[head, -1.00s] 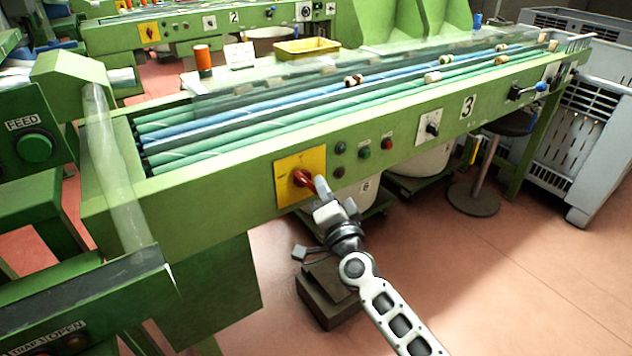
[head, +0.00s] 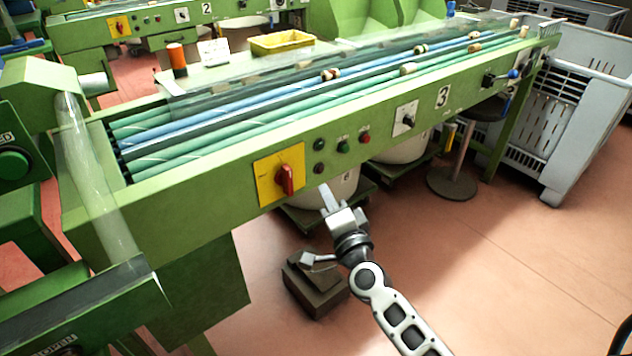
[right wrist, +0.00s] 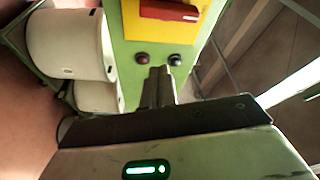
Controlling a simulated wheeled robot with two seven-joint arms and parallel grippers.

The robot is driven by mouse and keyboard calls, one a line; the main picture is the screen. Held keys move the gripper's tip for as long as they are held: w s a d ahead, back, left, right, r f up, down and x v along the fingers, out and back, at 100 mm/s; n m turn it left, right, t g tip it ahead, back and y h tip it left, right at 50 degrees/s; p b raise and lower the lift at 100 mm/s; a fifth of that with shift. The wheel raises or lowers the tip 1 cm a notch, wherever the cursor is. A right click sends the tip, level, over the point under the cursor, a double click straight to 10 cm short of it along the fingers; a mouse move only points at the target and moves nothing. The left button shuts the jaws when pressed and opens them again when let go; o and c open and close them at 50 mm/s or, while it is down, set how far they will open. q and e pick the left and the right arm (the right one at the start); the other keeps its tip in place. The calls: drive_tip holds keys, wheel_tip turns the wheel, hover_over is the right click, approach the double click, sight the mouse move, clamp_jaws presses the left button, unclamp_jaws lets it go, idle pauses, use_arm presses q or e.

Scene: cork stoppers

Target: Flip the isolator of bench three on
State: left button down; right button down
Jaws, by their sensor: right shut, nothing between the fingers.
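The isolator of bench three is a red rotary handle (head: 285,180) on a yellow plate (head: 266,182) on the bench's green front panel. The handle stands about upright in the head view. The red handle (right wrist: 168,11) and yellow plate (right wrist: 160,32) also show at the top of the right wrist view, partly cut off. My right gripper (head: 326,192) is shut and empty, to the right of the handle and slightly below it, apart from it. Its fingers (right wrist: 158,78) point toward the panel in the right wrist view. My left gripper is out of view.
Small buttons (head: 344,147), a black selector (head: 405,118) and the number 3 plate (head: 442,97) sit right of the isolator. White drums (head: 325,187) stand under the bench. A grey crate (head: 570,120) is at the right.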

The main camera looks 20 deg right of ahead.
drive_tip(key=shift+s+a, duration=0.2)
drive_tip(key=shift+s, duration=1.85)
